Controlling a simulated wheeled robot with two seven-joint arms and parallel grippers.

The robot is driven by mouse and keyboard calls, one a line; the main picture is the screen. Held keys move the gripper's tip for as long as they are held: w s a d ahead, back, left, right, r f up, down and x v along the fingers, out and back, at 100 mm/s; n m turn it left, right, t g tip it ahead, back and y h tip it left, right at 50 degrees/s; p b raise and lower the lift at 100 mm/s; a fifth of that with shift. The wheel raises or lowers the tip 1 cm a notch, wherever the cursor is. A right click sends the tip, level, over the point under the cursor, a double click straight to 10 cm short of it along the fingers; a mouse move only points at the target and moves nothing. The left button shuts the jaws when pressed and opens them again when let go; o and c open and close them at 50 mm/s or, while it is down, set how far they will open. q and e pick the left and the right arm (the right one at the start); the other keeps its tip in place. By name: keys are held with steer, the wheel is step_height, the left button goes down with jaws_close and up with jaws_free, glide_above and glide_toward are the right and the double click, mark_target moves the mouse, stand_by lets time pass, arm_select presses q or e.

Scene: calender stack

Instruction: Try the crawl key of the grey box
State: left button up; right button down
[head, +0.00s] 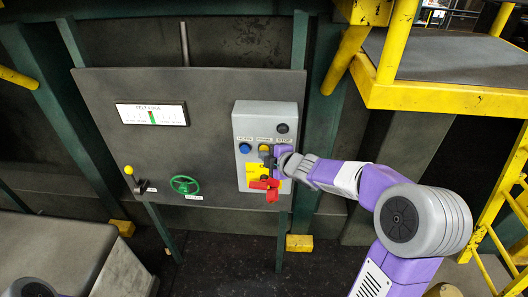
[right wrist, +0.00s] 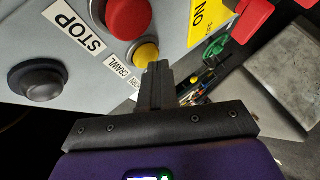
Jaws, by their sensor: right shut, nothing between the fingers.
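The grey box (head: 242,120) is fixed on the right part of the dark panel. Its yellow crawl key (head: 263,148) sits between a blue button (head: 244,148) and my right gripper (head: 268,158). In the right wrist view the yellow key (right wrist: 146,54) is beside the CRAWL label (right wrist: 118,70). My right gripper's closed, empty fingertips (right wrist: 157,68) are right at the key and overlap its edge in the picture. I cannot tell whether they touch or press it. A red button (right wrist: 127,17) by the STOP label is close by. My left gripper is not in view.
A black knob (right wrist: 38,80) is on the box near STOP. A red handle (head: 266,188) on a yellow plate (head: 252,172) sits just below the fingers. The panel (head: 215,100) also bears a gauge (head: 152,114) and green handwheel (head: 184,185). Yellow platform framing (head: 430,97) stands upper right.

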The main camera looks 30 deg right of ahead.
steer(key=shift+s, duration=0.1)
steer(key=shift+s+a+b, duration=0.5)
steer(key=shift+s, duration=0.2)
steer(key=s+a, duration=0.1)
steer(key=s+b, duration=0.1)
steer(key=s, duration=0.1)
steer(key=s+a+b, duration=0.1)
steer(key=shift+s+a, duration=0.15)
steer(key=shift+a, duration=0.15)
stand_by(0.5)
